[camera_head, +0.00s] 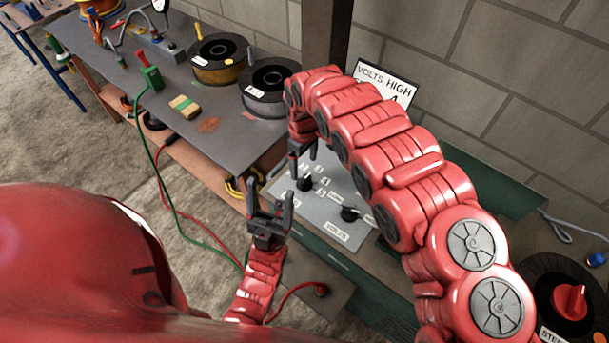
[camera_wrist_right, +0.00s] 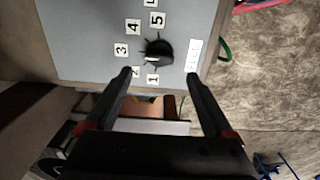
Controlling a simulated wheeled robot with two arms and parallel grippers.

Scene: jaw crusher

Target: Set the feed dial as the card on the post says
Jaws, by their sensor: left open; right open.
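The feed dial (camera_head: 305,183) is a black knob on a grey panel (camera_head: 318,208). In the right wrist view the feed dial (camera_wrist_right: 159,52) has number tags around it, 1 to 5 readable; its pointer setting is unclear. My right gripper (camera_wrist_right: 158,76) is open, its fingertips short of the knob on either side, with nothing between them. In the head view my right gripper (camera_head: 303,160) is partly hidden by its arm. The white card (camera_head: 385,87) reads "VOLTS HIGH" and a 4 below; my right arm covers part. My left gripper (camera_head: 270,212) is open and empty, left of the panel.
A second black knob (camera_head: 350,214), labelled VOLTS, sits right of the feed dial. The dark post (camera_head: 326,35) stands behind. A bench (camera_head: 205,125) with wire spools (camera_head: 218,60) is at left. A large red-knobbed dial (camera_head: 570,302) is at lower right. Cables hang by the bench.

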